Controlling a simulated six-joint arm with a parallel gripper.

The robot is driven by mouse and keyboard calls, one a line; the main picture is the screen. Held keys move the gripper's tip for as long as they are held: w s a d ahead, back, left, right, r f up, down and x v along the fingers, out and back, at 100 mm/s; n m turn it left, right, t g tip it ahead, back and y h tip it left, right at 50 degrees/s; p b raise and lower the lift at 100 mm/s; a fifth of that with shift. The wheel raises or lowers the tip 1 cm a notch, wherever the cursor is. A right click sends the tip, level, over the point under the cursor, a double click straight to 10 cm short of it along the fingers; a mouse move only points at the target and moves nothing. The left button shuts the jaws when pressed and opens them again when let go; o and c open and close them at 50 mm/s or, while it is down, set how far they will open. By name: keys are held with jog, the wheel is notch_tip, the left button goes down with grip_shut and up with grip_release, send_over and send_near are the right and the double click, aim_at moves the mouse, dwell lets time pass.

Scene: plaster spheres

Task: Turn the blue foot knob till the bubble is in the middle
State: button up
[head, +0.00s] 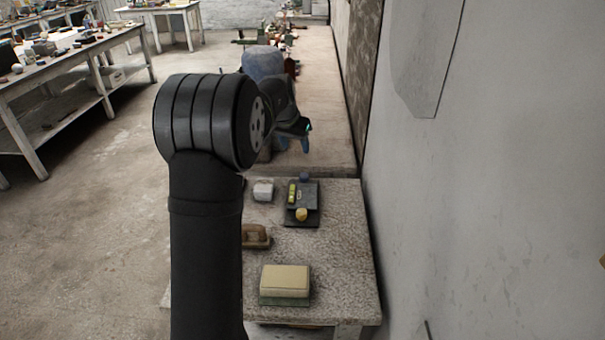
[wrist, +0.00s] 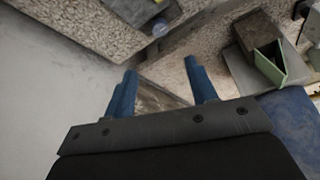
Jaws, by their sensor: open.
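A dark levelling plate (head: 303,197) lies on the speckled table in the head view. A yellow-green bubble vial (head: 292,193) runs along its left side, and a yellow knob (head: 302,214) is at its near end. The blue foot knob (head: 305,177) is at its far end; it also shows near the top of the wrist view (wrist: 160,28). The bubble is too small to make out. My gripper (head: 304,146) is beyond and above the plate. In the wrist view its blue fingers (wrist: 160,68) are apart and empty, short of the knob.
On the table are a white block (head: 263,190), a brown wooden piece (head: 257,236) and a cream-topped block (head: 285,281). A wall (head: 470,200) closes the right side. A longer bench (head: 325,90) with clutter stands beyond. The table's near right is clear.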

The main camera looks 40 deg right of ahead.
aim_at(304, 175)
jog(key=x, duration=1.6)
jog(key=shift+w+d+f, duration=0.1)
jog(key=shift+f, duration=0.05)
jog(key=c, duration=1)
